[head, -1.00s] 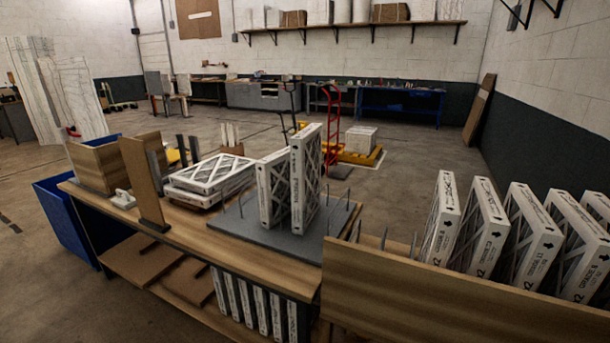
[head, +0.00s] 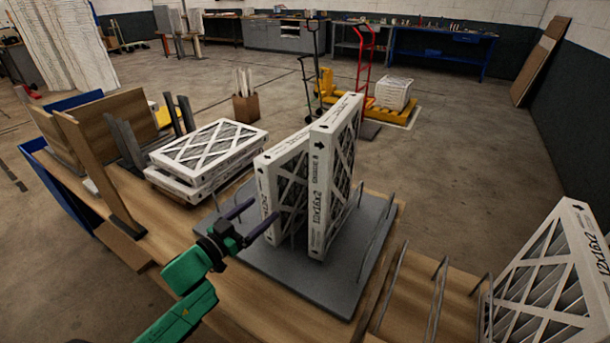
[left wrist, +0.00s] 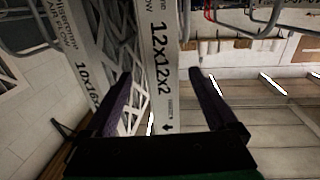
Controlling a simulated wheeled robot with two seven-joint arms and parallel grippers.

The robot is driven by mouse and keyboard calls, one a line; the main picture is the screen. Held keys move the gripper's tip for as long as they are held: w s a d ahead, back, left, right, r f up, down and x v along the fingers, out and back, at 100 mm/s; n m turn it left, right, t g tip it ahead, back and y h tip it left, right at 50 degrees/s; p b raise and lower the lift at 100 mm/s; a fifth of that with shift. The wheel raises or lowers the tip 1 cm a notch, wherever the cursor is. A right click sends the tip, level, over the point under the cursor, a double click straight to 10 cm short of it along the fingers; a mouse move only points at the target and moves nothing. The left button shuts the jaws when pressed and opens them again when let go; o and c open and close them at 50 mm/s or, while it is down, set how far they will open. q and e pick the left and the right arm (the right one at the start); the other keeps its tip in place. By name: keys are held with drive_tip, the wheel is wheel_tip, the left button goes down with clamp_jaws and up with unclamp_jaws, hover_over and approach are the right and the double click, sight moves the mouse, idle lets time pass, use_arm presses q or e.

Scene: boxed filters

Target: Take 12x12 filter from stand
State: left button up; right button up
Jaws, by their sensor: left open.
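The 12x12x2 filter (head: 268,190), white-framed with diagonal struts, stands upright on the grey stand (head: 335,295). The taller 10x16x2 filter (head: 318,200) stands upright close to its right. My left gripper (head: 262,208) is open, its dark fingers at the near edge of the 12x12x2 filter. In the left wrist view, this filter's labelled edge (left wrist: 162,60) lies between the two fingers (left wrist: 162,88), and the 10x16x2 filter (left wrist: 82,55) is at left. I cannot tell how far the fingers reach along its sides. My right gripper is not in view.
Flat filters (head: 210,150) lie stacked on the bench left of the stand. A wooden board (head: 100,170) stands further left. Thin wire dividers (head: 375,240) rise from the stand's right side, which is free of filters. Another filter (head: 550,285) stands at the far right.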

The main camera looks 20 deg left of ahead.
sight(266, 205)
use_arm(q)
drive_tip(key=x, duration=0.4)
drive_tip(key=shift+r, duration=0.2)
drive_tip(key=p+x, duration=0.2)
drive_tip(key=x, duration=0.4)
drive_tip(key=shift+w+a+f, duration=0.15)
drive_tip(key=shift+w, duration=0.05)
drive_tip(key=shift+w+f, duration=0.25)
drive_tip(key=shift+w, duration=0.15)
drive_tip(key=c, duration=0.4)
clamp_jaws()
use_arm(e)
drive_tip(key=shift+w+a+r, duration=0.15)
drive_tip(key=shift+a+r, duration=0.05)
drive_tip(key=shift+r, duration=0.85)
